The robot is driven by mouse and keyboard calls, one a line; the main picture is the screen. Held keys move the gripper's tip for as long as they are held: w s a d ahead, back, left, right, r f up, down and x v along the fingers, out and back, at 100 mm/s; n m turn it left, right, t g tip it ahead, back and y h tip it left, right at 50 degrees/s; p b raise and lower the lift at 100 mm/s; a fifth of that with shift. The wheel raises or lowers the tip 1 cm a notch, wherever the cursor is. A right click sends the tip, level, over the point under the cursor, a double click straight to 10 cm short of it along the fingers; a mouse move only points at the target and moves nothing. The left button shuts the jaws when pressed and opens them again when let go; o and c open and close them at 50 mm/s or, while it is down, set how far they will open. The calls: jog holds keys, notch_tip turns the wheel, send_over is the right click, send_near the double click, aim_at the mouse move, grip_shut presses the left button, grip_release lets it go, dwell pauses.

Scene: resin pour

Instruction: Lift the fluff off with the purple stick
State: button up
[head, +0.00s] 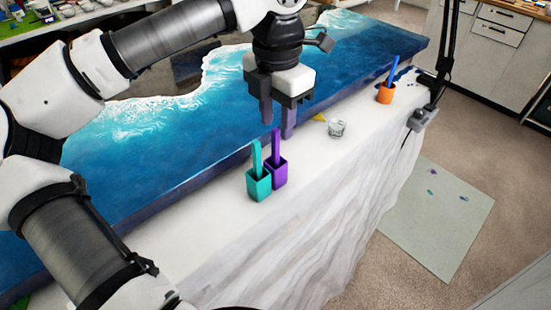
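The purple stick (277,144) stands upright in a purple cup (279,175) on the white-covered table, near the edge of the blue resin slab (330,75). My gripper (277,130) points down above the cup with its two fingers apart. The top of the purple stick appears between the fingertips in the picture; I cannot tell whether it is between them in depth. I see no contact. The fluff cannot be made out in this view; my arm covers part of the slab.
A teal cup (259,186) with a teal stick (257,157) stands close left of the purple cup. A small clear glass (337,128) stands to the right.

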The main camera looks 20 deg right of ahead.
aim_at(276, 130)
jog(key=shift+w+f+p, duration=0.2)
jog(key=shift+f+p, duration=0.65)
jog(key=shift+f, duration=1.75)
grip_shut()
